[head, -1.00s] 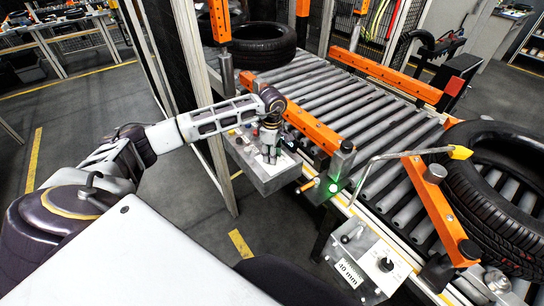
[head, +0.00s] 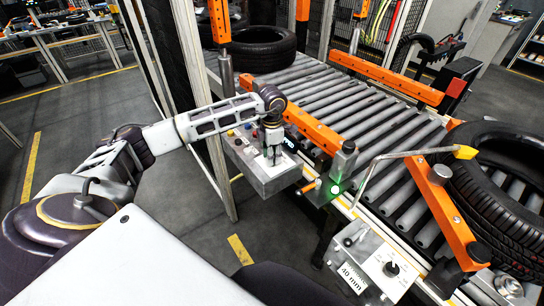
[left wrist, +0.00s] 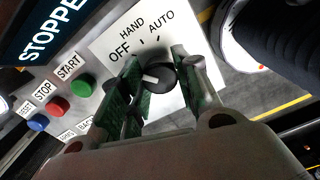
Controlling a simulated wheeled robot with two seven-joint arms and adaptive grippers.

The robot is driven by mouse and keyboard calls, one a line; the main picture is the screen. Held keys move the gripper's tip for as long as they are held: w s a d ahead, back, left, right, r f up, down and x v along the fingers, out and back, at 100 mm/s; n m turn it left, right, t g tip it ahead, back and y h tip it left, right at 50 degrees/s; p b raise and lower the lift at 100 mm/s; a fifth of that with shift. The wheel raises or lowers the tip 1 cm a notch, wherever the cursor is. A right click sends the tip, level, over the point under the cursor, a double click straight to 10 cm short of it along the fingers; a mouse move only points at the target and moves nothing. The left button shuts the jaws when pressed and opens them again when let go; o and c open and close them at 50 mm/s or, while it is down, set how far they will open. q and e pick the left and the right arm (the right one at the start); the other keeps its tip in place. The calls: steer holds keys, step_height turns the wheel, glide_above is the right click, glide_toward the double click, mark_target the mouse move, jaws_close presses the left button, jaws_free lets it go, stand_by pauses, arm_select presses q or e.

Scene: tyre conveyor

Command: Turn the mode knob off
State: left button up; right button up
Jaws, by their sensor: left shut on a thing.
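The mode knob (left wrist: 160,77) is a black round knob on a white plate (left wrist: 110,50) marked OFF, HAND and AUTO. Its white mark points left in the left wrist view, roughly to the OFF side; part of the knob is hidden by the fingers. My left gripper (left wrist: 156,88) has its green-padded fingers on either side of the knob and is shut on it. In the head view the left gripper (head: 272,153) points down onto the grey control box (head: 270,183). My right gripper is not in view.
Green START (left wrist: 82,88), red STOP (left wrist: 57,106) and blue RESET (left wrist: 38,122) buttons sit beside the plate, near a STOPPED display (left wrist: 45,35). A roller conveyor (head: 330,105) with tyres lies beyond. Another box with a knob (head: 391,268) and a 40 mm label stands front right.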

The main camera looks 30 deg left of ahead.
arm_select(q)
steer(key=shift+n, duration=0.6)
steer(key=o, duration=1.1)
steer(key=shift+c, duration=0.2)
step_height(320, 180, up, 12)
stand_by(0.8)
